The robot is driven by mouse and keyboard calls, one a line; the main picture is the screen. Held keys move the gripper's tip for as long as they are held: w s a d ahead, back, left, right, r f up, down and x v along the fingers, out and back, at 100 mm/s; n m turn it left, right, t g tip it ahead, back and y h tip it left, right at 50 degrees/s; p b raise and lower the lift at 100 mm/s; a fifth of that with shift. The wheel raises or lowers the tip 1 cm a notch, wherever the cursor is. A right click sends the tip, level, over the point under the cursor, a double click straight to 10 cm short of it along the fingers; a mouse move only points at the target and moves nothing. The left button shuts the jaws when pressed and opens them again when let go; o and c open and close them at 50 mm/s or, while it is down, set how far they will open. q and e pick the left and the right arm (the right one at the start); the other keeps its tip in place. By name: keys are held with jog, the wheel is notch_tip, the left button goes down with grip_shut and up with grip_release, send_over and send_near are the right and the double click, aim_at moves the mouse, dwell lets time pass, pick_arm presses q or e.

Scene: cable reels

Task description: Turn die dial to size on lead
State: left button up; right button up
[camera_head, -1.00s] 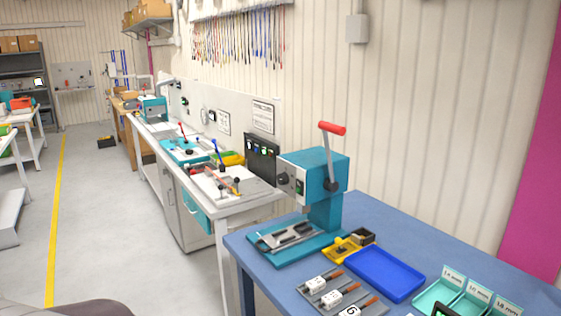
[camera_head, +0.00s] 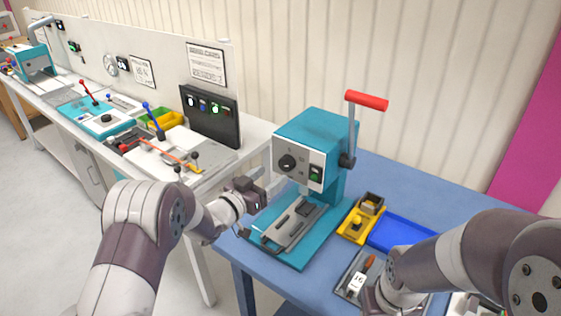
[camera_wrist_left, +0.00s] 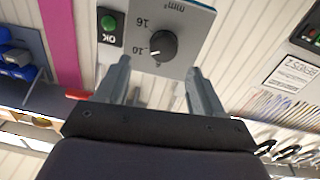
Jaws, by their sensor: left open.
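The teal press (camera_head: 315,140) stands on the blue table, with a black die dial (camera_head: 287,163) on its grey front panel. In the left wrist view the dial (camera_wrist_left: 163,46) appears upside down among size marks including 16 and 10; its white pointer line seems to face the 10. My left gripper (camera_head: 267,183) is open and empty in front of the panel, with the dial beyond and between its fingers (camera_wrist_left: 160,85), apart from it. A lead with a white tag reading 16 (camera_head: 357,281) lies on a grey tray. My right gripper (camera_head: 376,300) is low by that tray, its fingers mostly hidden.
A green OK button (camera_head: 316,173) sits beside the dial, and a red-handled lever (camera_head: 366,100) rises at the press's right. A yellow holder (camera_head: 352,226) and a blue tray (camera_head: 400,235) lie right of the press base. A white bench (camera_head: 235,160) stands at left.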

aim_at(284, 166)
pick_arm(q)
jog(key=x, duration=0.2)
jog(key=p+x, duration=0.1)
jog(key=x, duration=0.2)
jog(key=shift+w+a, duration=0.15)
jog(key=shift+w, duration=0.25)
jog(key=shift+s+d, duration=0.15)
jog(key=shift+d, duration=0.05)
jog(key=shift+a+f, duration=0.1)
jog(key=c, duration=1.1)
jog(key=shift+o, duration=0.2)
jog(key=shift+f+b, duration=0.15)
jog(key=shift+b, duration=0.3)
jog(key=m+b, duration=0.9)
jog(key=b, duration=0.3)
jog(key=shift+f, duration=0.2)
jog(key=shift+d+r+m+b, duration=0.1)
jog(key=shift+m+b, duration=0.6)
jog(key=shift+b, duration=0.1)
jog(key=shift+d+r+m+b, duration=0.1)
jog(key=shift+m+b, duration=0.6)
jog(key=shift+b, duration=0.1)
jog(key=o, duration=1.1)
jog(key=shift+s+r, duration=0.1)
jog(key=shift+r, duration=0.05)
jog(key=shift+c, duration=0.2)
